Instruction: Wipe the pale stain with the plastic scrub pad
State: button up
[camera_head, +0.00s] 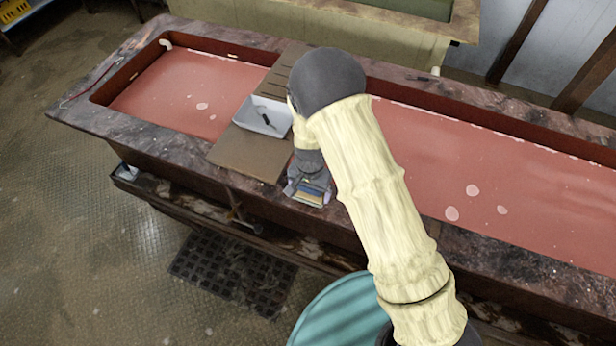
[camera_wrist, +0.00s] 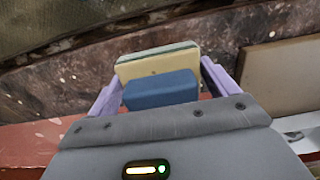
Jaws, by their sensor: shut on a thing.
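My gripper (camera_wrist: 160,85) is shut on the scrub pad (camera_wrist: 157,63), a yellow block with a thin green layer and a blue block (camera_wrist: 160,90) on its near side. In the head view the pad (camera_head: 310,196) shows by the front rim, just right of the brown board, partly hidden by my gripper. I cannot tell whether it touches the rim. Pale spots lie on the red trough floor: a few at right (camera_head: 472,190) and two at left (camera_head: 202,106). I cannot tell which is the task's stain.
A white tray (camera_head: 248,122) with a dark item stands on the brown board (camera_head: 242,152) across the trough. The raised dark rim (camera_head: 125,135) surrounds the red floor. A teal round object (camera_head: 340,312) stands in front. The right trough section is largely clear.

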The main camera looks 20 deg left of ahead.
jog(key=shift+d+r+p, duration=0.1)
jog(key=shift+r+p, duration=0.2)
jog(key=shift+r, duration=0.35)
jog(key=shift+w+r+p, duration=0.15)
jog(key=shift+r+p, duration=0.4)
jog(key=shift+r, duration=0.15)
jog(key=shift+s+r+p, duration=0.15)
jog(key=shift+r+p, duration=0.25)
jog(key=shift+r, duration=0.2)
jog(key=shift+s+r+p, duration=0.15)
jog(key=shift+r+p, duration=0.2)
jog(key=shift+r, duration=0.45)
jog(key=shift+w, duration=0.1)
